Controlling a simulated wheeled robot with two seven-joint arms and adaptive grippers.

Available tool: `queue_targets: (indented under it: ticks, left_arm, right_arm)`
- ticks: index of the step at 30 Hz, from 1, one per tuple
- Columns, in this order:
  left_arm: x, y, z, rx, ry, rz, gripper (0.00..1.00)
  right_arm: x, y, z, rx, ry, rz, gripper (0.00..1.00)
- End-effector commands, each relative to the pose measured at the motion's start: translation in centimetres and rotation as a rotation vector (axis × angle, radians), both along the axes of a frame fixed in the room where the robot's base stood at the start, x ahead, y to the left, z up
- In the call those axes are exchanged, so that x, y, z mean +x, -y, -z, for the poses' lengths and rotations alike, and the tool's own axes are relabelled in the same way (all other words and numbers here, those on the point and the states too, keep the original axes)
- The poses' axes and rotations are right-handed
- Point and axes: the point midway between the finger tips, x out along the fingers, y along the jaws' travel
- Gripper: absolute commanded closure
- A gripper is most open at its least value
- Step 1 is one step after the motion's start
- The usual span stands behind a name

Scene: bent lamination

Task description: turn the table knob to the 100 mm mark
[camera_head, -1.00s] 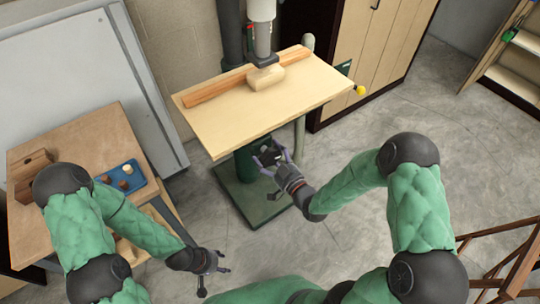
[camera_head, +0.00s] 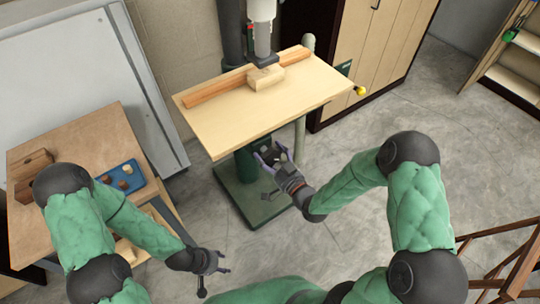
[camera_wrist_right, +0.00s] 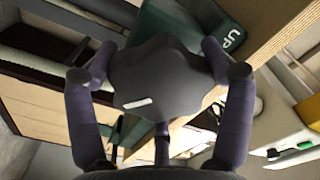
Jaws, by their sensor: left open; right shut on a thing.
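The table knob (camera_wrist_right: 160,75) is a dark grey lobed knob with a short white mark on its face, filling the middle of the right wrist view. My right gripper (camera_head: 272,155) is just below the front edge of the pale wooden table (camera_head: 220,125). Its purple-grey fingers are shut around the knob's rim, as the right wrist view shows. A green panel lettered "UP" (camera_wrist_right: 230,38) lies behind the knob. I cannot make out a millimetre scale. My left gripper (camera_head: 224,270) is open and empty above the floor, away from the table.
A wooden fence (camera_head: 215,88) and a light block (camera_head: 266,77) lie on the table under the drill-press head (camera_head: 262,40). A side bench (camera_head: 90,135) with a blue tray (camera_head: 134,180) stands at the left. A cabinet (camera_head: 375,50) stands behind.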

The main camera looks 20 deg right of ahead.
Motion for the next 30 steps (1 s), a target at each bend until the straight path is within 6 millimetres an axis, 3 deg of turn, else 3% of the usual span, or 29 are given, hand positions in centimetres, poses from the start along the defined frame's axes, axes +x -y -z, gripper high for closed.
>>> queue_targets:
  ticks: [4, 5, 6, 20, 23, 30]
  left_arm:
    - [0.0, 0.0, 0.0, 0.0, 0.0, 0.0, 0.5]
    - [0.0, 0.0, 0.0, 0.0, 0.0, 0.0, 0.5]
    - [0.0, 0.0, 0.0, 0.0, 0.0, 0.0, 0.5]
    - [0.0, 0.0, 0.0, 0.0, 0.0, 0.0, 0.5]
    - [0.0, 0.0, 0.0, 0.0, 0.0, 0.0, 0.5]
    - [0.0, 0.0, 0.0, 0.0, 0.0, 0.0, 0.5]
  right_arm:
    - [-0.3, -0.5, 0.3, 0.0, -0.009, -0.013, 0.51]
    - [-0.3, -0.5, 0.3, 0.0, -0.009, -0.013, 0.13]
    - [-0.3, -0.5, 0.3, 0.0, -0.008, -0.012, 0.02]
    - [-0.5, 0.0, 0.1, -0.002, -0.002, -0.004, 0.0]
    - [-1.4, 0.4, 0.1, -0.002, -0.002, -0.001, 0.0]
    - [-5.6, 2.0, 0.1, -0.001, -0.005, 0.0, 0.0]
